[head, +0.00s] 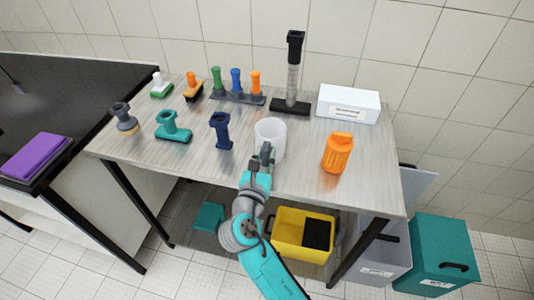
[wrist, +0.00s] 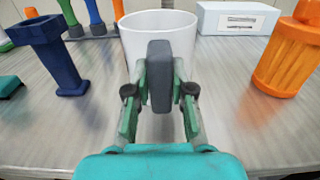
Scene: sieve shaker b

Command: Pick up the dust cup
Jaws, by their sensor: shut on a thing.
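The dust cup appears to be the white, open-topped cup (head: 270,133) near the front middle of the table. It stands upright in the wrist view (wrist: 135,38), straight ahead of my gripper. My gripper (wrist: 160,85) is shut on an upright grey block, which looks like the cup's handle, with one finger on each side. In the head view my gripper (head: 265,158) reaches the cup from the front edge. The cup's base is partly hidden, so I cannot tell whether it touches the table.
An orange container (head: 337,154) stands right of the cup and a dark blue holder (head: 221,131) left. Behind are a black stand (head: 290,107), a white box (head: 348,104) and a rack of coloured handles (head: 237,98). The table's (head: 200,172) front left is clear.

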